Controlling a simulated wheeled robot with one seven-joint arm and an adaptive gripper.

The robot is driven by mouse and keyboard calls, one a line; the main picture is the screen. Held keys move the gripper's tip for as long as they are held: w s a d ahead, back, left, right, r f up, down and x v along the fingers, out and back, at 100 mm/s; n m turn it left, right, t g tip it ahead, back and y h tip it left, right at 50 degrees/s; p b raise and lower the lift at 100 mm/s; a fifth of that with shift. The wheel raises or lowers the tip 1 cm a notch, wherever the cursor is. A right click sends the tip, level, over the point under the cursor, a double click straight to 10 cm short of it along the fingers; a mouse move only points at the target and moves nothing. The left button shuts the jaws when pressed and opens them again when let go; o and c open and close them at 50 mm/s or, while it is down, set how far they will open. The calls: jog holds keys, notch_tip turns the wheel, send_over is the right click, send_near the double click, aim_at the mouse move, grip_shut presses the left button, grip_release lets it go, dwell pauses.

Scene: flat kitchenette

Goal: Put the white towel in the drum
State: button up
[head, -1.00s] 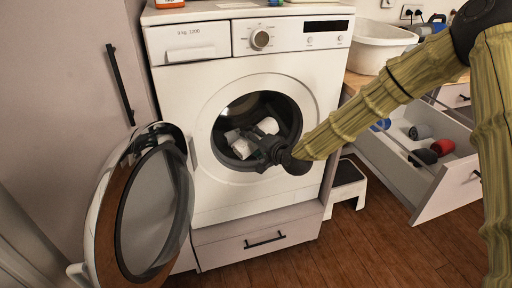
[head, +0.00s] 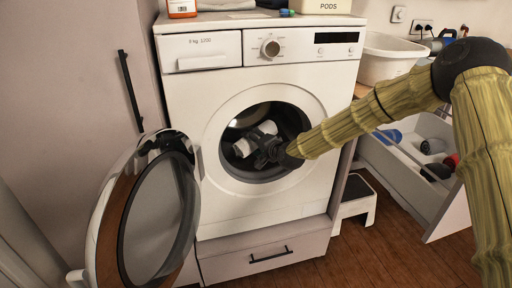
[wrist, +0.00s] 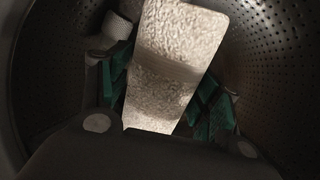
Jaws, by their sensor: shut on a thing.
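The washing machine (head: 215,95) stands ahead with its round door (head: 150,215) swung open to the left. My gripper (head: 262,148) is inside the mouth of the drum (head: 243,118). In the wrist view, my gripper (wrist: 165,100) is shut on the white towel (wrist: 180,50), a pale textured roll between the green-padded fingers. The perforated drum wall (wrist: 270,60) surrounds it. The towel also shows in the head view (head: 243,146), partly hidden by the gripper. A small white textured piece (wrist: 116,28) lies beyond the left finger; I cannot tell whether it is a separate cloth.
An open drawer (head: 400,175) with bottles and rolls lies to the right, below a white basin (head: 388,58). A small step stool (head: 355,200) stands beside the machine. A box marked PODS (head: 322,6) and an orange-labelled container (head: 182,8) stand on top.

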jog(key=w+a+f+b, duration=0.2)
jog(key=w+a+b, duration=0.1)
jog(key=w, duration=0.6)
jog(key=shift+w, duration=0.2)
dwell(0.3)
jog(key=o, duration=1.1)
